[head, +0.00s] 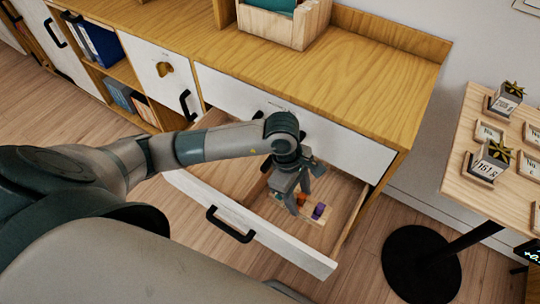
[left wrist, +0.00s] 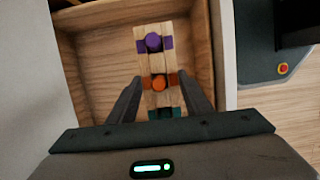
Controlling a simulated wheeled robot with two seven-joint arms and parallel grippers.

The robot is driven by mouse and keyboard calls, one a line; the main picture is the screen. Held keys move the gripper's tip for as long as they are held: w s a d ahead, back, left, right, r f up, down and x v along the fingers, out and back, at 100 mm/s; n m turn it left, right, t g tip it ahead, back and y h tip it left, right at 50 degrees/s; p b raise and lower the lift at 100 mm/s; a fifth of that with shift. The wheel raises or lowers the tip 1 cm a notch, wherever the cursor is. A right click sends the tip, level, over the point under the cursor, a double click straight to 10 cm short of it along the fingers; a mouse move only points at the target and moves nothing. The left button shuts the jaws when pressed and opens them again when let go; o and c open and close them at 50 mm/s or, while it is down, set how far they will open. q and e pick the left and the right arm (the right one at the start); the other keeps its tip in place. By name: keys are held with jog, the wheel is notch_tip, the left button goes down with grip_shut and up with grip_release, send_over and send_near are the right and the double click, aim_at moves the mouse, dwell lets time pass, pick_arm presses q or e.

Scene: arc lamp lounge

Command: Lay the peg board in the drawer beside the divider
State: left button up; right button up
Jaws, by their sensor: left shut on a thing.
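The peg board (left wrist: 142,45) is a narrow light-wood strip with purple, orange and teal pegs. It also shows in the head view (head: 326,217), partly hidden by my left gripper. My left gripper (head: 297,205) reaches down into the open drawer (head: 285,255), shut on the peg board, one finger on each long side near the orange peg. The board is inside the drawer's right part; I cannot tell whether it touches the floor. The divider (head: 259,189) is a wooden wall to the left of the gripper, partly hidden by my arm. My right gripper is not in view.
The wooden cabinet (head: 330,75) carries an open-topped box (head: 285,25) above the drawer. A side table (head: 475,145) with small calendar-like blocks stands at right on a round black base (head: 420,265). The drawer's right wall (head: 352,222) is close to the board.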

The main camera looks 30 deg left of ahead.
pick_arm(q)
jog(key=shift+f, duration=3.1)
jog(key=shift+f, duration=1.85)
jog(key=shift+f, duration=0.1)
jog(key=o, duration=1.3)
jog(key=v, duration=1.2)
